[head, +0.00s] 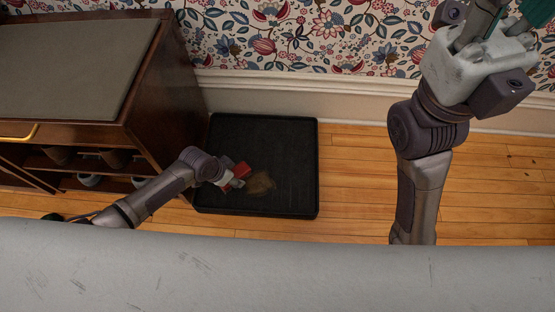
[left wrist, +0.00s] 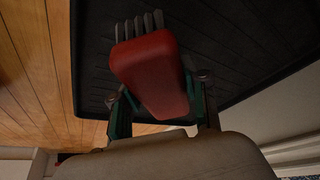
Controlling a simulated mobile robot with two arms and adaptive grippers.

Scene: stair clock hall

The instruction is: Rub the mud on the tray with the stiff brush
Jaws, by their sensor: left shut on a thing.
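The black tray (head: 290,145) lies on the wooden floor beside the cabinet. A brown mud patch (head: 262,184) is on its lower middle part. My left gripper (head: 231,178) reaches in over the tray from the left, shut on the stiff brush (head: 240,170), just left of the mud. In the left wrist view the brush shows a red body (left wrist: 150,72) between the fingers and grey bristles (left wrist: 138,25) at its far end. Whether the bristles touch the tray I cannot tell. My right gripper (head: 492,28) is raised at the upper right, its fingertips cut off by the frame.
A dark wooden cabinet (head: 165,95) with a grey top and shoes on its shelves (head: 90,180) stands close left of the tray. The flowered wall and white baseboard (head: 345,105) run behind. Bare floor (head: 355,180) lies right of the tray.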

